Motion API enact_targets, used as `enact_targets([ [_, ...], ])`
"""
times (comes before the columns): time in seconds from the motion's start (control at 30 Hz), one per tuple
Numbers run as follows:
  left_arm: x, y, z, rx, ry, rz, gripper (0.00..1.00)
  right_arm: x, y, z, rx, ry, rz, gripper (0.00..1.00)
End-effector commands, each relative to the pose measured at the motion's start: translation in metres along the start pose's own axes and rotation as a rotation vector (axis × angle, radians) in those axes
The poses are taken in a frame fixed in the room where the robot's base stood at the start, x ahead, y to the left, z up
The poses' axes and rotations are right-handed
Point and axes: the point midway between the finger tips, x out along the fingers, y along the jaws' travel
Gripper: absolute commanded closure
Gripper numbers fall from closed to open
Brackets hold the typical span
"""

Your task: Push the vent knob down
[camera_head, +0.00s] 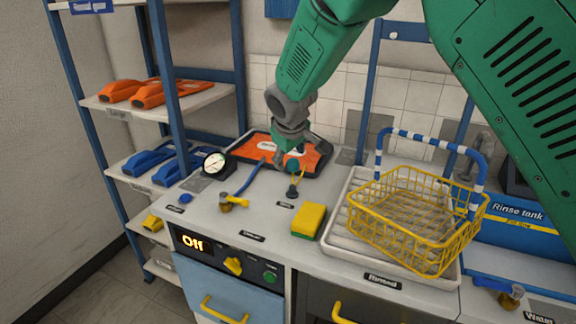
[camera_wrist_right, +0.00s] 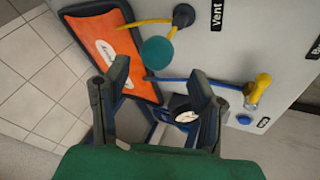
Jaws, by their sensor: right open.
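The vent fixture has a dark round base (camera_head: 292,191) on the bench, with a teal ball (camera_head: 292,165) and a thin yellow piece above it. In the right wrist view the dark base (camera_wrist_right: 183,16) is beside the "Vent" label (camera_wrist_right: 217,14). The teal ball (camera_wrist_right: 158,52) shows nearer, just beyond the fingertips. My right gripper (camera_head: 289,143) hangs above and behind the ball in the head view. In its wrist view its fingers (camera_wrist_right: 160,80) are spread with nothing between them. I cannot tell whether it touches the ball. My left gripper is out of view.
An orange panel with a dark frame (camera_head: 318,152) lies behind. A yellow sponge (camera_head: 309,220) is in front. A yellow wire basket (camera_head: 420,222) stands right in a white tray (camera_head: 342,236).

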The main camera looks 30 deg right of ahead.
Motion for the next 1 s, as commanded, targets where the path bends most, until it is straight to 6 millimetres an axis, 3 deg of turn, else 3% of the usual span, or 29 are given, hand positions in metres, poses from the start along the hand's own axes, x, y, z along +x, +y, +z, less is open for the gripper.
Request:
enact_targets([
  [0.1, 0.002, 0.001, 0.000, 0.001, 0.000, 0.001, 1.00, 0.021, 0.000, 0.001, 0.000, 0.000, 0.000, 0.48],
  [0.27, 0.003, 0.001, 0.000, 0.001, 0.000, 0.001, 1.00, 0.036, -0.003, -0.002, -0.002, 0.001, 0.003, 0.48],
  [0.63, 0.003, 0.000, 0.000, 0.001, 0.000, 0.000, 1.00, 0.041, -0.003, -0.002, -0.002, 0.001, 0.004, 0.48],
  [0.67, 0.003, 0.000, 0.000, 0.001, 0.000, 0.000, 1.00, 0.042, -0.003, -0.002, -0.002, 0.001, 0.004, 0.52],
  [0.8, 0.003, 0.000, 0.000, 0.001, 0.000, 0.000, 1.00, 0.043, -0.002, -0.001, -0.001, 0.001, 0.001, 1.00],
  [1.0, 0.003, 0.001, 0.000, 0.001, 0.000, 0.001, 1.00, 0.045, -0.003, 0.001, -0.001, -0.002, 0.003, 1.00],
])
